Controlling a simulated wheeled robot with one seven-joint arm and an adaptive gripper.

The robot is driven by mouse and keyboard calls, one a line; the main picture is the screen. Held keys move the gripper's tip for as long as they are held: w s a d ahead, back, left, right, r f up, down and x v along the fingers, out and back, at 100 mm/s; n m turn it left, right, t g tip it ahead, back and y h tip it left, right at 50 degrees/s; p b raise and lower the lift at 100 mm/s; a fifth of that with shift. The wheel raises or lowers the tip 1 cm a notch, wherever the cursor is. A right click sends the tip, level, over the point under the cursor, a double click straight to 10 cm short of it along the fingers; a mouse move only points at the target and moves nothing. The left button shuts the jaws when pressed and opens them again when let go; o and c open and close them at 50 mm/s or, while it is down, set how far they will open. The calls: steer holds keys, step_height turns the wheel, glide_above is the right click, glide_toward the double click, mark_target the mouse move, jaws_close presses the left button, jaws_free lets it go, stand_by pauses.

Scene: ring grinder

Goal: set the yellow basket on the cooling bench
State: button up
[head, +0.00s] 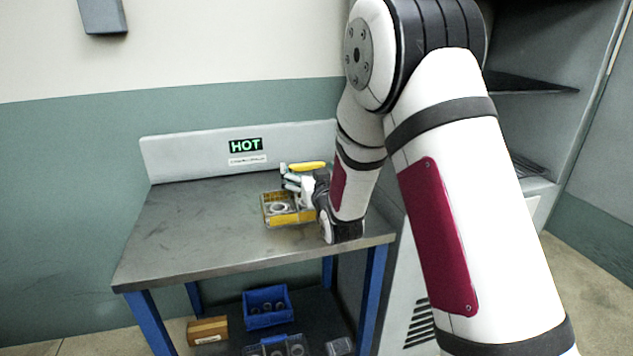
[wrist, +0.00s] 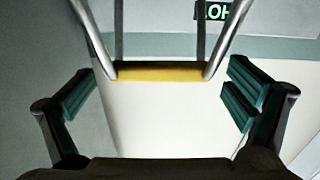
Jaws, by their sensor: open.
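The yellow basket (head: 268,221) stands upright on the metal bench (head: 190,235), near its right part, with pale rings inside. Its yellow handle bar (head: 307,165) rises above it. In the wrist view, the handle bar (wrist: 160,73) and its metal side rods lie ahead, between the lines of the fingers. My gripper (head: 291,184) is open beside the basket, just below the handle bar. In the wrist view my gripper (wrist: 160,97) has its fingers wide apart with nothing clamped. My wrist hides the basket's right side.
A green HOT sign (head: 246,145) is on the bench's backboard (head: 190,155). The bench top left of the basket is bare. Below are a blue bin (head: 267,307) and a cardboard box (head: 207,330). A grey cabinet with shelves (head: 560,110) stands at right.

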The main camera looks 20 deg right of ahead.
steer(key=s+r+g, duration=0.2)
steer(key=s+g, duration=0.6)
steer(key=s, duration=1.7)
steer(key=s+r+g, duration=0.2)
steer(key=s+g, duration=0.6)
steer(key=s, duration=1.8)
steer(key=shift+s, duration=0.15)
steer(key=shift+r, duration=0.2)
